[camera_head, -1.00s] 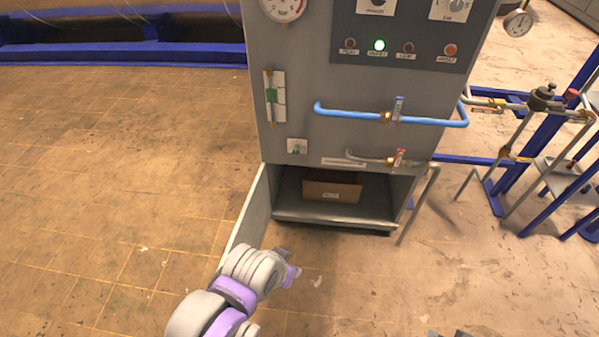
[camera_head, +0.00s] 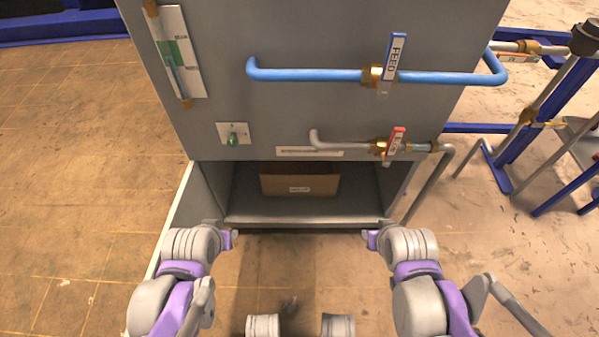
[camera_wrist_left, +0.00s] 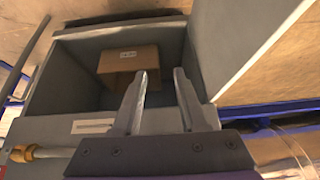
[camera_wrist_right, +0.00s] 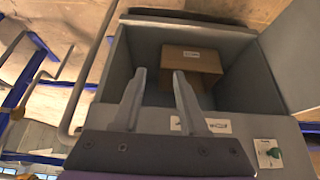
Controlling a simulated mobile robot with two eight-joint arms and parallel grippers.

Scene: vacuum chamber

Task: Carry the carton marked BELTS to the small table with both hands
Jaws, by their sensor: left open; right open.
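A brown carton (camera_head: 299,181) with a small white label sits inside the open bottom compartment (camera_head: 253,213) of a grey cabinet. The label is too small to read. The carton also shows in the left wrist view (camera_wrist_left: 128,65) and in the right wrist view (camera_wrist_right: 191,66). My left gripper (camera_wrist_left: 160,75) is open and empty, in front of the compartment's left side. My right gripper (camera_wrist_right: 157,75) is open and empty, in front of its right side. Both are apart from the carton. I cannot see the small table.
An open door panel (camera_head: 174,225) stands at the compartment's left. A blue pipe (camera_head: 310,75) and a thinner grey pipe (camera_head: 345,145) with valves cross the cabinet front above the opening. Blue framework (camera_head: 515,150) stands at right. The floor at left is clear.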

